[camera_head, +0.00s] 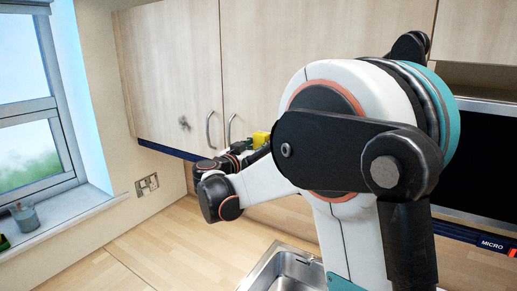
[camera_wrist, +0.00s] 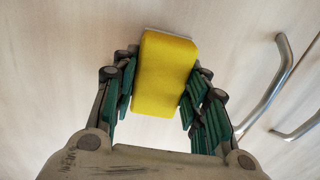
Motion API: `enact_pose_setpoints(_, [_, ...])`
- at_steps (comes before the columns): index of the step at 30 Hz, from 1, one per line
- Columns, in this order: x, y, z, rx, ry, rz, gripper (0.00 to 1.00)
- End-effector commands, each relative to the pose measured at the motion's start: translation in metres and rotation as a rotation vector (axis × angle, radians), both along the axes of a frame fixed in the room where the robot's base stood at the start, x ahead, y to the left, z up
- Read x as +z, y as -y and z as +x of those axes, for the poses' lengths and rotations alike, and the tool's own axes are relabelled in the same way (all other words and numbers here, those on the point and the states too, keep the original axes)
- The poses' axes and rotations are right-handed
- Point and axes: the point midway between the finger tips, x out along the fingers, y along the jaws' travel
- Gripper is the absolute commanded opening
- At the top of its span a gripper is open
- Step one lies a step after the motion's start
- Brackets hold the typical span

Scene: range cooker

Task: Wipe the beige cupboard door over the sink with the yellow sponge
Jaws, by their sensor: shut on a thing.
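The yellow sponge (camera_wrist: 165,75) is held between the green-padded fingers of my gripper (camera_wrist: 160,95), which is shut on it. In the head view the sponge (camera_head: 261,139) shows small beside my arm, in front of the cupboard doors; my arm hides most of the gripper. The beige left door (camera_head: 165,65) and right door (camera_head: 290,45) meet at a seam, each with a metal handle near it. A dark grey smudge (camera_head: 184,123) is on the left door, low down. In the wrist view a pale door surface (camera_wrist: 60,60) lies beyond the sponge; I cannot tell whether they touch.
Two curved handles stick out at the right of the wrist view, the nearer one (camera_wrist: 268,90) close to the fingers. The metal sink (camera_head: 285,270) is set in the wooden worktop (camera_head: 170,245). A window (camera_head: 28,130) is at left, a dark microwave (camera_head: 480,150) at right.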

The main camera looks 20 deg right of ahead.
Motion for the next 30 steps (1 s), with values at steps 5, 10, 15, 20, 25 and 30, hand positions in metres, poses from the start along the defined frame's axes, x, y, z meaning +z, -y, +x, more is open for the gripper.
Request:
enact_pose_setpoints(5, [0.000, 0.003, 0.002, 0.000, 0.000, 0.000, 0.22])
enact_pose_setpoints(10, [0.000, 0.005, 0.004, 0.001, 0.000, 0.000, 0.22])
enact_pose_setpoints(15, [0.000, 0.008, 0.005, 0.000, 0.000, 0.000, 0.22])
enact_pose_setpoints(20, [0.000, 0.010, 0.007, 0.000, 0.000, 0.000, 0.22])
enact_pose_setpoints(25, [0.000, 0.011, 0.005, 0.000, 0.000, 0.000, 0.22])
enact_pose_setpoints(30, [0.000, 0.017, -0.004, -0.002, 0.000, 0.000, 0.22])
